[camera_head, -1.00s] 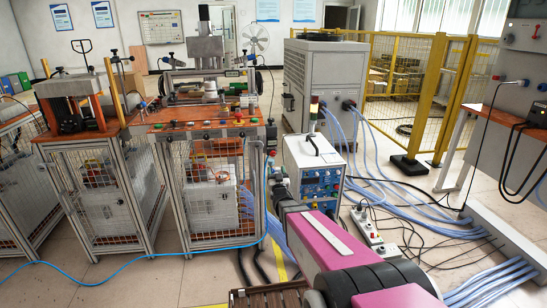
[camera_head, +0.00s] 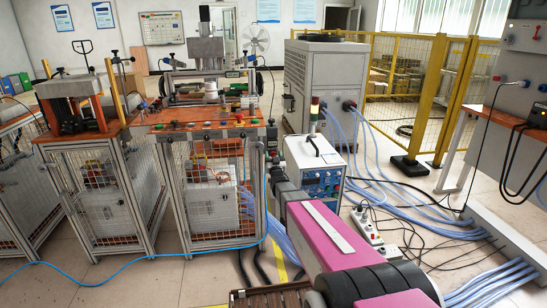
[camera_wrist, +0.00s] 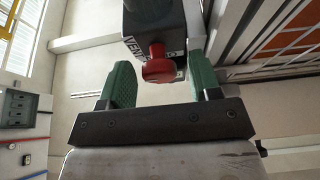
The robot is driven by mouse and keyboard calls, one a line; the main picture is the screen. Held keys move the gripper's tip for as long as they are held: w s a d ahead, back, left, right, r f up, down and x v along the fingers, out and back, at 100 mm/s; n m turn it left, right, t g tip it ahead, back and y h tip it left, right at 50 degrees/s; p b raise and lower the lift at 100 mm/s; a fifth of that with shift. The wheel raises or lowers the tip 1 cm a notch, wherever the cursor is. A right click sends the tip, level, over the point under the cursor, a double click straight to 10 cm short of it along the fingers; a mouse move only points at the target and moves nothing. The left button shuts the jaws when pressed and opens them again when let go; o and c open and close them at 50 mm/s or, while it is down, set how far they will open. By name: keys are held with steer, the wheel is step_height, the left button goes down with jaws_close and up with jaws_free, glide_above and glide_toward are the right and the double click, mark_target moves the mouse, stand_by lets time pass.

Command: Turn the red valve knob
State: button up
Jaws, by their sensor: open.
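The red valve knob (camera_wrist: 158,66) shows in the wrist view on the end of a dark, lettered valve block (camera_wrist: 152,22). My gripper (camera_wrist: 162,80) is open, with one green-padded finger to the left of the knob and one to the right. The knob appears between the fingers, with visible gaps on both sides; I see no contact. In the head view my gripper (camera_head: 274,160) is small, beside the right end of the orange-topped bench (camera_head: 205,124). I cannot make out the knob there.
A white control cabinet (camera_head: 318,158) with a signal lamp stands just right of my gripper. Blue hoses and a power strip (camera_head: 367,226) lie on the floor to the right. A yellow fence (camera_head: 440,95) stands behind. The bench's metal frame (camera_wrist: 260,50) is close on the right.

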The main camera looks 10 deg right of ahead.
steer(key=c, duration=0.9)
steer(key=shift+n, duration=0.4)
steer(key=n+y, duration=0.2)
steer(key=n, duration=0.1)
steer(key=n+y, duration=0.1)
steer(key=n, duration=0.2)
steer(key=shift+n+g+y, duration=0.3)
steer(key=shift+g+y, duration=0.1)
steer(key=n+y, duration=0.1)
steer(key=n, duration=0.2)
steer(key=n+g+y, duration=0.1)
steer(key=n, duration=0.2)
steer(key=shift+g, duration=0.3)
steer(key=n+g, duration=0.1)
steer(key=n, duration=0.1)
steer(key=n+y, duration=0.1)
steer(key=n, duration=0.2)
steer(key=shift+g, duration=0.4)
steer(key=shift+n+g, duration=0.8)
steer(key=shift+n, duration=1.2)
